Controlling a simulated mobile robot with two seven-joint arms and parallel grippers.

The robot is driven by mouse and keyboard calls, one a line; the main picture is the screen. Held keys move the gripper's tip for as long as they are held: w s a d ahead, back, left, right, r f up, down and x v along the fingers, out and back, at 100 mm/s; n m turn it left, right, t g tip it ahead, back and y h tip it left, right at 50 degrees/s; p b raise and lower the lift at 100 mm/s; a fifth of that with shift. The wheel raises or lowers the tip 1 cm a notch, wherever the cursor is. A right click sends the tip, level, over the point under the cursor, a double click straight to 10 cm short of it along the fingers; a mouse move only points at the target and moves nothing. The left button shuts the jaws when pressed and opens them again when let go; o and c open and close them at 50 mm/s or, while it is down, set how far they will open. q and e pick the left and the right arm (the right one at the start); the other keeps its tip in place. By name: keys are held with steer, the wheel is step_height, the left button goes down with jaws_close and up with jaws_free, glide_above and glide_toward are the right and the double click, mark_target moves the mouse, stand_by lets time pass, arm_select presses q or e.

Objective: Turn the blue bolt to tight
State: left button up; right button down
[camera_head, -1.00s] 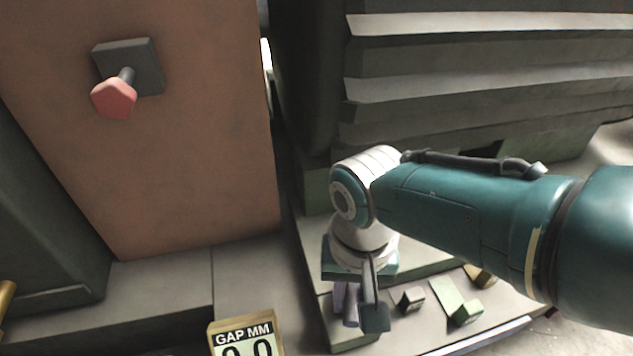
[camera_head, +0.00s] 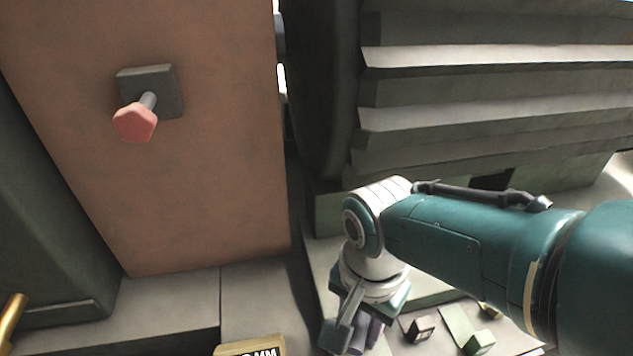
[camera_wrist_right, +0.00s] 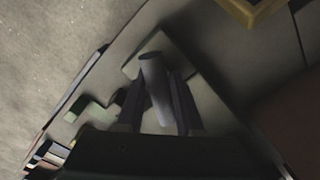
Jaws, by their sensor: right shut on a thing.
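My right gripper (camera_head: 352,338) points down at the lower middle of the head view. In the right wrist view its two fingers (camera_wrist_right: 160,88) are shut on a grey-violet cylinder (camera_wrist_right: 153,72), which lies between them in front of a pale square block. In the head view a violet part (camera_head: 373,334) shows beside the finger. I cannot tell whether this cylinder is the blue bolt; no clearly blue bolt shows. A red bolt (camera_head: 135,123) with a faceted head sticks out of a dark square plate on the brown panel, apart from my gripper. My left gripper is not in view.
The brown panel (camera_head: 210,190) stands at the left. A dark ribbed housing (camera_head: 500,90) fills the upper right. Small blocks (camera_head: 420,328) lie right of my gripper. A gold-framed gap display (camera_head: 250,347) is cut off at the bottom edge.

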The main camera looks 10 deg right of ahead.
mark_target(361, 319)
stand_by(0.3)
steer(key=c, duration=0.6)
jaws_free()
step_height(361, 319, up, 10)
steer(key=p, duration=1)
